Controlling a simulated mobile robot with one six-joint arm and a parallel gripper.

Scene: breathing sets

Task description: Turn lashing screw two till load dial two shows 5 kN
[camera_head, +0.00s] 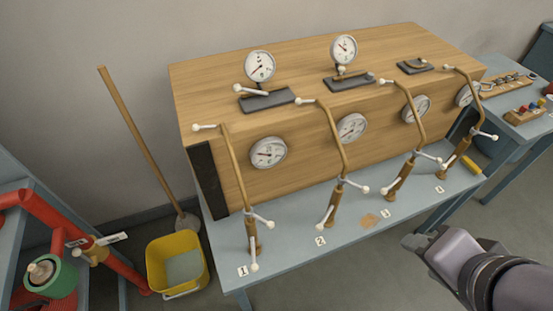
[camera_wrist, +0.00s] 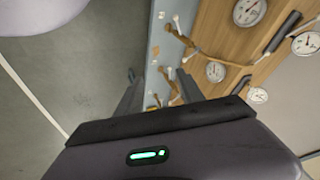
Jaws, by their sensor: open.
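Lashing screw two (camera_head: 333,203) is a brass-coloured turnbuckle with white-knobbed bars, standing behind the label 2 on the blue-grey bench. A bent brass rod rises from it to the top of the wooden case. Load dial two (camera_head: 352,127) is the round white gauge on the case front beside that rod; its reading is too small to tell. My gripper (camera_head: 413,241) is over the floor in front of the bench, right of screw two and apart from it. In the wrist view my gripper (camera_wrist: 158,92) is open and empty, with brass screws beyond the fingers.
Screw one (camera_head: 253,235) stands to the left; screws three (camera_head: 400,180) and four (camera_head: 455,155) stand to the right. The wooden case (camera_head: 230,190) fills the bench's rear. A yellow bucket (camera_head: 160,252) and broom stand left. Floor in front is clear.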

